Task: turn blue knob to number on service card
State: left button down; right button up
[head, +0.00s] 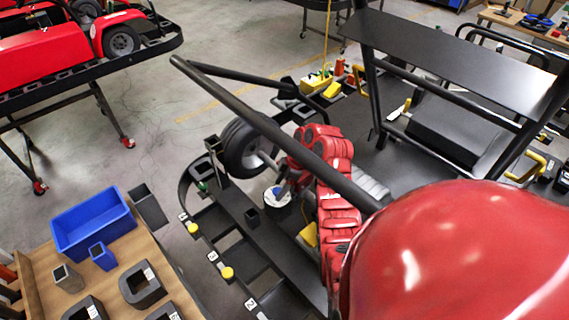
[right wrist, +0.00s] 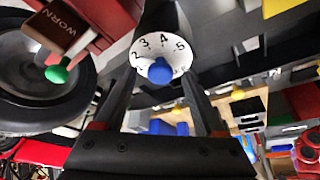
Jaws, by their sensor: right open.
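The blue knob (right wrist: 160,70) sits at the lower part of a white round dial (right wrist: 163,46) in the right wrist view. The dial shows the black figures 2, 3, 4 and 5. My right gripper (right wrist: 162,78) is open, with one finger on each side of the knob; I cannot tell whether they touch it. In the head view the gripper (head: 282,189) is over the dial (head: 277,199), beside the kart wheel, and the knob is hard to make out. I cannot pick out a service card in either view. My left gripper is out of view.
A black wheel (head: 247,148) stands beside the dial on the dark kart stand. A brown block marked WORN (right wrist: 70,27) and a green knob (right wrist: 58,71) are close by. A long black bar (head: 265,125) crosses above. A blue bin (head: 93,223) is on the wooden bench.

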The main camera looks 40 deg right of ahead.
jog(key=p+v, duration=0.3)
jog(key=v, duration=0.8)
jog(key=shift+r, duration=0.25)
jog(key=shift+s, duration=0.1)
